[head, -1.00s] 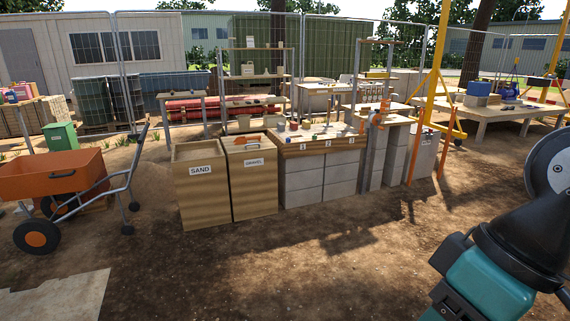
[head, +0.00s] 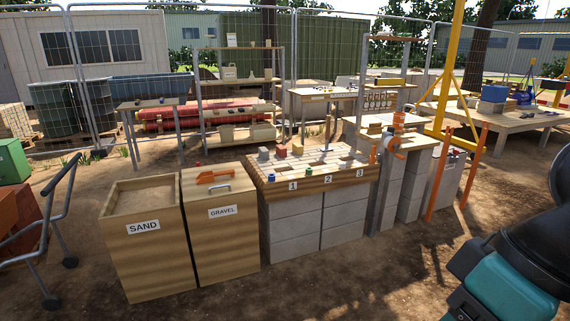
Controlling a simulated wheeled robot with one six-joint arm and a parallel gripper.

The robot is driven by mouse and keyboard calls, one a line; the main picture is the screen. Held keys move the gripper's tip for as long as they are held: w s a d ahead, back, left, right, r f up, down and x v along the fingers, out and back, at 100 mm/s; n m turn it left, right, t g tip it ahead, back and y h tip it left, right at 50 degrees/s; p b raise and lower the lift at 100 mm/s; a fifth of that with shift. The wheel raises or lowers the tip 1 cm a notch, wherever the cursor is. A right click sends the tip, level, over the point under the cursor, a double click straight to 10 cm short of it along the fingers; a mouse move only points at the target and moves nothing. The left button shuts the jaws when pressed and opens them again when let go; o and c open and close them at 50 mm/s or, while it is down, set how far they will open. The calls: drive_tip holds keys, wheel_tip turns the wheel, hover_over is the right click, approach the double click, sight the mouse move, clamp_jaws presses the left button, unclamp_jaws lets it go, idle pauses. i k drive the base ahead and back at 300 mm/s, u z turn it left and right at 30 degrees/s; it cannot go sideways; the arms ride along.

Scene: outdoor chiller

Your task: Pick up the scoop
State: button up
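The scoop appears to be the small orange item (head: 212,176) lying on top of the closed wooden bin (head: 224,240) labelled GRAVEL, just behind the lid's grey handle (head: 220,188). It is small in the picture, so its exact shape is hard to tell. Only a teal and black part of my arm shows at the lower right edge. My gripper's fingers are not in view, and nothing of mine touches the orange item.
An open SAND bin (head: 148,256) stands left of the gravel bin. A numbered block-built bench (head: 320,185) with small items stands to its right. A wheelbarrow (head: 28,240) is at the left edge. The dirt ground in front is open.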

sight(215, 175)
drive_tip(key=u, duration=0.2)
drive_tip(key=i, duration=2.15)
drive_tip(key=u, duration=0.75)
drive_tip(key=i, duration=1.85)
drive_tip(key=u, duration=0.3)
